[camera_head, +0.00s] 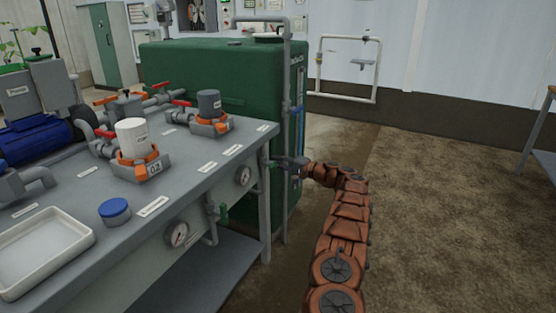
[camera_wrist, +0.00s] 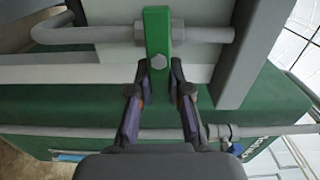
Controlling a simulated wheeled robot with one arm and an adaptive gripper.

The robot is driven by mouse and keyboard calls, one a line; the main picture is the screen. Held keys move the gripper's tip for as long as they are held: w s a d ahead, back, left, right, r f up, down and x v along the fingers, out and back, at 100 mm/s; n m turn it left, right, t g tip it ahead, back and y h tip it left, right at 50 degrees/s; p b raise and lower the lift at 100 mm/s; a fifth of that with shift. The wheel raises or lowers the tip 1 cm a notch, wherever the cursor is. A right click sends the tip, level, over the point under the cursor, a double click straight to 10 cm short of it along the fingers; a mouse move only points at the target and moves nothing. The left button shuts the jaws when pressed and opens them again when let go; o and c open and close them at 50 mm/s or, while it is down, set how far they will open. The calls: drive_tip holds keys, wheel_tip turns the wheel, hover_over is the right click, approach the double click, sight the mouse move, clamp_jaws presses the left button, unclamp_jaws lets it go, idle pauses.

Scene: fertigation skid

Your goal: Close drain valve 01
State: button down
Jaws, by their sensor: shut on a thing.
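A green valve lever (camera_wrist: 157,42) shows at the top middle of the wrist view. It has a bolt at its centre and lies across a grey horizontal pipe (camera_wrist: 85,34). The two fingers of my gripper (camera_wrist: 158,72) are on either side of the lever's lower part, shut on it. The gripper and arm partly hide that spot. I cannot read a number for this valve.
A big green tank (camera_head: 225,80) stands behind the table (camera_head: 205,170), with a vertical grey pipe (camera_head: 286,100) close to my gripper. The floor (camera_head: 440,200) to the right is open.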

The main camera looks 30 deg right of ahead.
drive_tip(key=shift+f+m, duration=0.1)
drive_tip(key=shift+m, duration=0.3)
drive_tip(key=c, duration=1.1)
unclamp_jaws()
drive_tip(key=v, duration=1.2)
drive_tip(key=shift+s+f, duration=0.1)
